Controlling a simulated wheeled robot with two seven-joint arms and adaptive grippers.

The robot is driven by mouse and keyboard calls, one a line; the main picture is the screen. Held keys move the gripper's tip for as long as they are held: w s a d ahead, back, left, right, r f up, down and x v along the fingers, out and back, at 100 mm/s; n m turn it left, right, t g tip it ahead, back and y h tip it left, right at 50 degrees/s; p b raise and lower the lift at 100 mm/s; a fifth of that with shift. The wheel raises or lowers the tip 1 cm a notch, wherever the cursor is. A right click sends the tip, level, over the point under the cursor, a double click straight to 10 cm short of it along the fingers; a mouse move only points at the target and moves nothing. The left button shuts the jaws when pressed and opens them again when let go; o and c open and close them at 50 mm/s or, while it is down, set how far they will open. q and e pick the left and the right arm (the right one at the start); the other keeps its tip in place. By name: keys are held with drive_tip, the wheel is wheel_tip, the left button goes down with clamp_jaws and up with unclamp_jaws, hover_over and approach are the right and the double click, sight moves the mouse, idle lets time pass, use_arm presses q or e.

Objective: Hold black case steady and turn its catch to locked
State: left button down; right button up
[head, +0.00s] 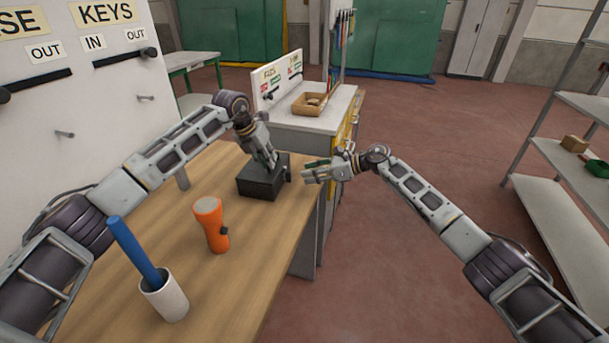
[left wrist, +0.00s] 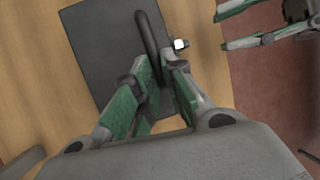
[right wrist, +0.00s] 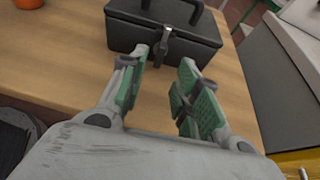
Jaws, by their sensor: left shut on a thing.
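The black case (head: 258,187) stands on the wooden bench near its right edge. My left gripper (head: 272,165) is shut on the case's handle, a dark bar (left wrist: 148,40) between its fingers. The catch (right wrist: 163,46), a dark strap-like piece with a light part, is on the case front in the right wrist view. In the left wrist view a small white and dark piece (left wrist: 181,44) sticks out at the case's edge. My right gripper (head: 306,173) is open and empty, its fingertips just short of the case front. I cannot tell which way the catch is set.
An orange flashlight (head: 210,224) and a white cup (head: 164,300) holding a blue rod (head: 134,249) stand on the bench nearer me. A cabinet with a brown tray (head: 309,104) stands behind.

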drive_tip(key=shift+v, duration=2.95)
use_arm(q)
drive_tip(key=c, duration=1.4)
unclamp_jaws()
drive_tip(key=shift+v, duration=5.95)
